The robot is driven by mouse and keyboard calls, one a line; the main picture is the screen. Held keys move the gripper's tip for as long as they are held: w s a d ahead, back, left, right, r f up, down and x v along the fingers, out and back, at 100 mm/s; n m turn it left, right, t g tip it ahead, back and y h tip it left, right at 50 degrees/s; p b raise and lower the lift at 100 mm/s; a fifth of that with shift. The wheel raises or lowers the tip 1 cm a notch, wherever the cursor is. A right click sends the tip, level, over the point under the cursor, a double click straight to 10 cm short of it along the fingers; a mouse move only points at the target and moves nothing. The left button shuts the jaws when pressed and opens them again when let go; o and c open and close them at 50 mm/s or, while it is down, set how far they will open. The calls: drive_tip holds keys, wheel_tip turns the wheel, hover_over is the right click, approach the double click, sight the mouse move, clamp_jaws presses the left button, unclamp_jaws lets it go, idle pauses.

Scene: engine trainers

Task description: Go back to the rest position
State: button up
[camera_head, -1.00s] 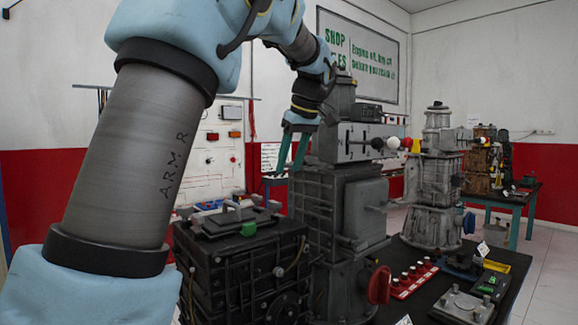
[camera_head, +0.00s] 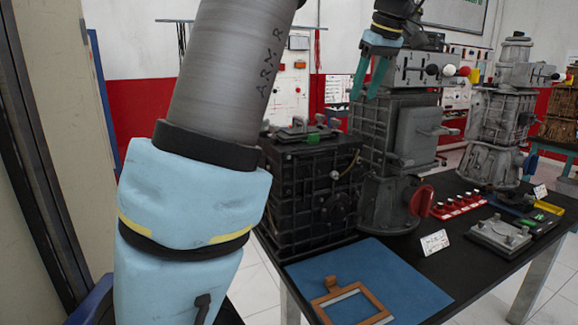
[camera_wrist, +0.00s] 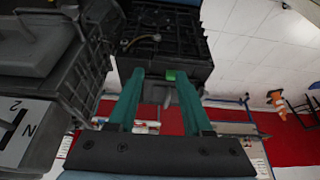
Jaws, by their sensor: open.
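My gripper (camera_head: 370,78) has two green fingers pointing down, apart and with nothing between them. In the head view it hangs in front of the grey engine trainer (camera_head: 415,135) and above the right part of the black engine block (camera_head: 300,200). The wrist view shows the open fingers (camera_wrist: 160,85) with the black block (camera_wrist: 165,45) beyond their tips. A small green part (camera_head: 313,139) sits on top of the block. My arm crosses the left half of the head view.
A wall panel (camera_head: 290,95) stands behind. White floor tiles show in front.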

drive_tip(key=s+a+f+m+g+h, duration=0.15)
drive_tip(key=s+a+f, duration=0.25)
drive_tip(key=a+f, duration=0.65)
drive_tip(key=s+a+f+m+g, duration=0.1)
drive_tip(key=s+a+f+m, duration=0.3)
drive_tip(key=a+f, duration=0.65)
drive_tip(key=s+a+f, duration=0.3)
drive_tip(key=s+f, duration=0.4)
drive_tip(key=s, duration=0.2)
drive_tip(key=shift+f+m+h, duration=0.2)
drive_tip(key=shift+m+h, duration=0.15)
drive_tip(key=shift+m, duration=0.1)
drive_tip(key=shift+a, duration=0.1)
